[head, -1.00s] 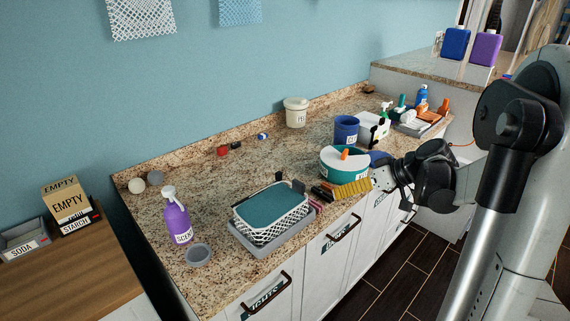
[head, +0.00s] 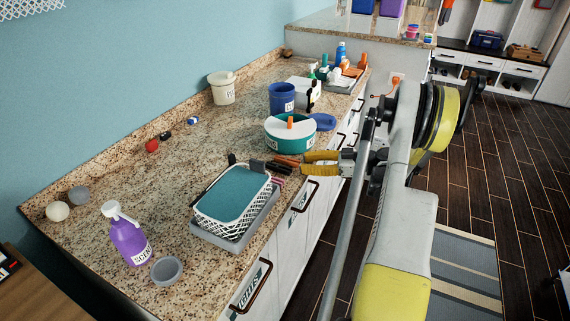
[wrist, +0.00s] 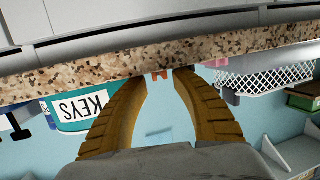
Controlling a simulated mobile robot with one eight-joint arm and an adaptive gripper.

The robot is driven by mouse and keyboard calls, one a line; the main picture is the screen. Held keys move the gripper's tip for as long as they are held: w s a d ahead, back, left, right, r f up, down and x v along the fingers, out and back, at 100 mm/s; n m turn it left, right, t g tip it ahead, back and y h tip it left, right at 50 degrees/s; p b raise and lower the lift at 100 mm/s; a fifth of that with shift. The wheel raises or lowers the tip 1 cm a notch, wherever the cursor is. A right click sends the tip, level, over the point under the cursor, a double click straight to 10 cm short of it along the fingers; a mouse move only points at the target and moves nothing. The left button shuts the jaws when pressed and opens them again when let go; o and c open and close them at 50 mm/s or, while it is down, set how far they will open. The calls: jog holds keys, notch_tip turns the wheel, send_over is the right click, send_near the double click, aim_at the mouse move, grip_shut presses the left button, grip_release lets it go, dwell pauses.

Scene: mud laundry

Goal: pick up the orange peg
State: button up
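The orange peg (head: 287,160) lies near the front edge of the speckled counter (head: 190,163), between the teal KEYS pot (head: 290,138) and the white mesh basket (head: 232,204). In the wrist view a small part of the orange peg (wrist: 160,75) shows at the counter edge, between my fingertips. My gripper (head: 305,163) has thick yellow fingers and points at the peg from the front side. In the wrist view my gripper (wrist: 162,80) is open, with a clear gap between the fingers and nothing held. I cannot tell whether a finger touches the peg.
Dark pegs (head: 279,168) and pink ones (head: 277,181) lie close by. Another orange item (head: 290,122) stands at the pot's white lid. A blue pot (head: 282,98) stands behind. Cabinet handles (head: 305,196) stick out below the edge. The counter's left middle is mostly clear.

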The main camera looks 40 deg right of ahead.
aim_at(289, 160)
jog(key=x, duration=0.2)
jog(key=b+x, duration=0.1)
jog(key=x, duration=0.1)
jog(key=r+b+x, duration=0.1)
jog(key=shift+w+a+f, duration=0.15)
jog(key=shift+w, duration=0.35)
jog(key=c, duration=0.7)
